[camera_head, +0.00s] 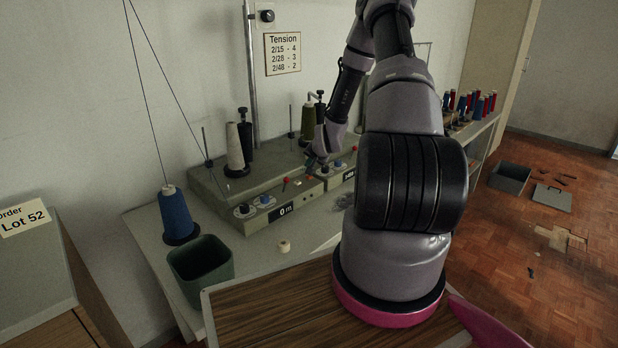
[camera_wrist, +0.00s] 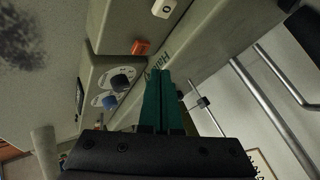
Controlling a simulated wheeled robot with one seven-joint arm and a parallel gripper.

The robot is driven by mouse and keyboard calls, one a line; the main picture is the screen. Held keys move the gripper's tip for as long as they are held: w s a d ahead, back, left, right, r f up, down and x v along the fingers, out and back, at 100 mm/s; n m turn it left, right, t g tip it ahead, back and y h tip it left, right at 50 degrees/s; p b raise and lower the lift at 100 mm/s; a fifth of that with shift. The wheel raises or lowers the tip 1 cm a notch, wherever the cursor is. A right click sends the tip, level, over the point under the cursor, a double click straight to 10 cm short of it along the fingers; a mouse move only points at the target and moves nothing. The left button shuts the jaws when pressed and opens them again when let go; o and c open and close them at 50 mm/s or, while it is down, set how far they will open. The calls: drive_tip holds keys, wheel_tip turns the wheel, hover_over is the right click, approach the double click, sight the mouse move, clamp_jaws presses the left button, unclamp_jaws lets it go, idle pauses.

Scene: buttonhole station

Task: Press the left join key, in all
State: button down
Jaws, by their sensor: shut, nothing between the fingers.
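The winding machine (camera_head: 215,187) stands on the bench with a left unit, marked by a "0 m" display (camera_head: 285,211), and a right unit partly behind my arm. A small orange-red key (camera_head: 285,184) shows on the left unit. In the wrist view an orange key (camera_wrist: 140,47) sits beside blue-knobbed dials (camera_wrist: 122,81); I cannot tell which unit this is. My gripper (camera_head: 311,161) is above the machine near the right unit's dials. In the wrist view its green fingers (camera_wrist: 164,72) are shut and empty, their tips apart in the picture from the orange key. Contact cannot be judged.
A blue thread cone (camera_head: 175,213) and a green bin (camera_head: 201,268) stand at the bench's left. A white cone (camera_head: 234,147) and an olive cone (camera_head: 308,122) stand on the machine. A small spool (camera_head: 284,246) lies before it. My arm hides much of the right side.

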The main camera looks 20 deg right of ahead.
sight(309, 177)
drive_tip(key=shift+f, duration=0.9)
drive_tip(key=shift+f, duration=0.1)
idle(1.3)
drive_tip(key=shift+f, duration=0.3)
drive_tip(key=shift+f, duration=0.5)
idle(0.9)
drive_tip(key=shift+r, duration=0.9)
drive_tip(key=shift+r, duration=2.5)
drive_tip(key=shift+r, duration=0.15)
